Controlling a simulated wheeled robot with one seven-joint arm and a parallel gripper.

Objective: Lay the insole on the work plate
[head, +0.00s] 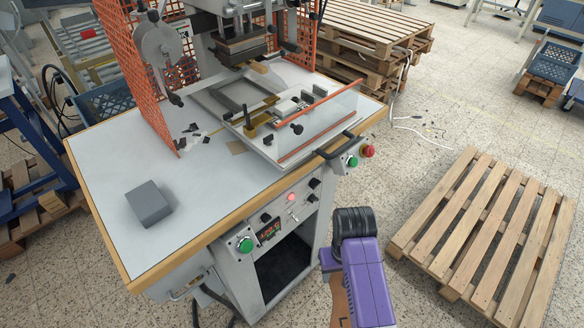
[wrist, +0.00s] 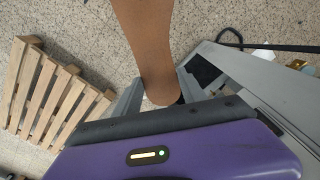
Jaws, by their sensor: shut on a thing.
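The insole (wrist: 150,45) is a long tan-brown sheet with a rounded end. In the wrist view this end lies between the two grey fingers of my gripper (wrist: 158,95), which is shut on it; the far end runs out of the top of the picture. In the head view a brown strip of the insole (head: 339,302) shows beside my purple wrist, low in front of the machine and over the floor. My wrist hides the fingers there. The work plate (head: 205,93) seems to be the pale plate on the machine table, below the press head; the insole is well apart from it.
The machine table (head: 105,165) has a wooden edge and carries a grey box (head: 149,203). A clear guard with an orange edge (head: 318,133) and a black handle (head: 340,146) stand on the plate's near right side. A wooden pallet (head: 480,235) lies on the floor at right.

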